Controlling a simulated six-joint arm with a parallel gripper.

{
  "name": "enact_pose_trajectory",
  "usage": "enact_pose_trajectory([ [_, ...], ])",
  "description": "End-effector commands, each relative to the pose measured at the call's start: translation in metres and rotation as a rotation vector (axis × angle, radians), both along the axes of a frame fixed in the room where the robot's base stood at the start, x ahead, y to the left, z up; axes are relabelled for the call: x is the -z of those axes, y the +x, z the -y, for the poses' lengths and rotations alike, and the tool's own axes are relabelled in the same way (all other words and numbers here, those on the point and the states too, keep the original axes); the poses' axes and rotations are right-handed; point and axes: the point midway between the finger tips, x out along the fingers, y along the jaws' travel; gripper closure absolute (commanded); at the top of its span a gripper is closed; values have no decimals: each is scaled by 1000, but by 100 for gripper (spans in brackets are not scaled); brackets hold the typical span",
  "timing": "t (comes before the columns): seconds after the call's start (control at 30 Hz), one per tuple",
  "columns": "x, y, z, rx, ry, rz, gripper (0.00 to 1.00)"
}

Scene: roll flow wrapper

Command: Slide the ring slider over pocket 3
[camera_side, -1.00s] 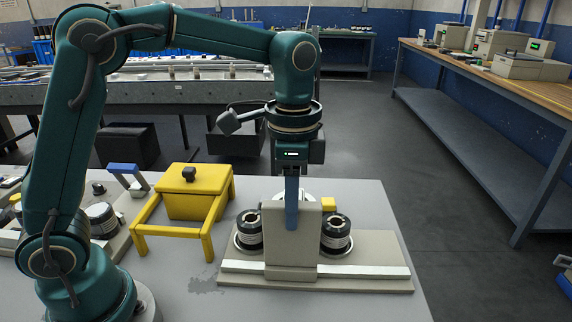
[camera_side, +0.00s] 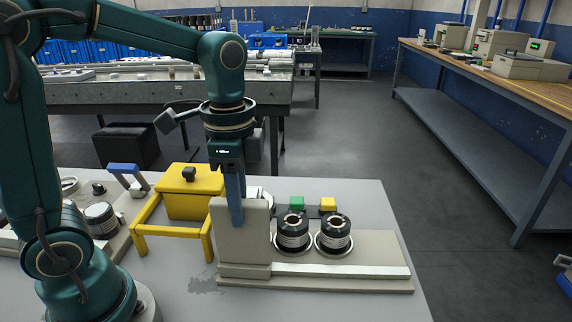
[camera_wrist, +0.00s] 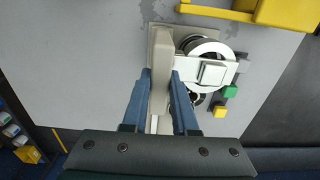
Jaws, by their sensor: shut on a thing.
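The ring slider is a beige upright plate (camera_side: 241,240) at the left end of the beige base with its silver rail (camera_side: 340,271). My gripper (camera_side: 235,218) is shut on the plate's top. In the wrist view, the blue fingers of my gripper (camera_wrist: 162,100) lie on both sides of the beige plate (camera_wrist: 162,70), and a white arm of the slider (camera_wrist: 205,72) reaches over a round pocket (camera_wrist: 208,48). Pocket numbers are not readable; the plate hides the left pocket in the side view.
A green block (camera_side: 297,203) and a yellow block (camera_side: 328,204) stand behind the rolls. A yellow stand with a box (camera_side: 190,200) is close to the left of the base. Grey table shows in front of the base.

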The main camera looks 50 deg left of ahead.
Motion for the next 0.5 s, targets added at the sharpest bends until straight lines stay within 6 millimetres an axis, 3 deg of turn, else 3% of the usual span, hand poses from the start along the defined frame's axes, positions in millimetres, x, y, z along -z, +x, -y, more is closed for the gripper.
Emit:
enact_pose_trajectory([
  [0.33, 0, -3, -4, 0, 10, -6, 100],
  [0.37, 0, -4, -4, -1, 9, -6, 61],
  [0.4, 0, -4, -4, -1, 9, -8, 46],
  [0.5, 0, -3, -4, -1, 8, -6, 43],
])
